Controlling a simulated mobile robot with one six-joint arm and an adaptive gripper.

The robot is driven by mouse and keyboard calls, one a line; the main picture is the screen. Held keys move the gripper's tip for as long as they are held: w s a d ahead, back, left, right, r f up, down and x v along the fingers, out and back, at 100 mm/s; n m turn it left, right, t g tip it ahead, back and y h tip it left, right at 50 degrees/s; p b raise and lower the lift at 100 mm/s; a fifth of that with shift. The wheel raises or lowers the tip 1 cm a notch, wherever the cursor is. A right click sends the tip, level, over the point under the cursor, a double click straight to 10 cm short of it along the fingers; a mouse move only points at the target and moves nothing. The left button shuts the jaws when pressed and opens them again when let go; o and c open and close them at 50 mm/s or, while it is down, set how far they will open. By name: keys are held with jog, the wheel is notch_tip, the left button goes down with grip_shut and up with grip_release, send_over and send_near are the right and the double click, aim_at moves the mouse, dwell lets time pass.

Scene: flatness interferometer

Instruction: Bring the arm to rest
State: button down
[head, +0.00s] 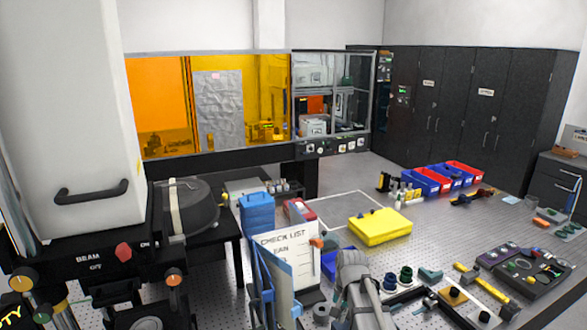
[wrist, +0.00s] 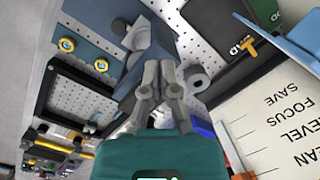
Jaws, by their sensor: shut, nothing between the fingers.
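My gripper (wrist: 159,76) shows in the wrist view with its grey fingers shut and nothing between them. It points toward a blue-grey block-like fixture (wrist: 148,55), which lies behind the fingers; I cannot tell whether they touch it. The white checklist board (wrist: 275,120) is to the right of the fingers. In the head view the checklist (head: 285,262) stands at the front centre of the perforated table. A grey part of my arm (head: 357,285) rises just right of it; the fingertips cannot be made out there.
A yellow case (head: 380,227) lies on the table (head: 455,228) beyond my arm. Blue and red bins (head: 443,177) stand at the back. Dark round parts (head: 397,278) and a tool tray (head: 527,268) are to the right. A blue container (head: 257,213) stands behind the checklist.

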jog(key=s+d+f+n+t+h+b, duration=0.1)
jog(key=s+d+f+n+b, duration=0.2)
jog(key=s+f+b, duration=0.6)
notch_tip(320, 180, down, 2)
jog(key=shift+s+d+f+n+b, duration=0.15)
jog(key=shift+s+d+n+b, duration=0.2)
jog(key=shift+n, duration=0.45)
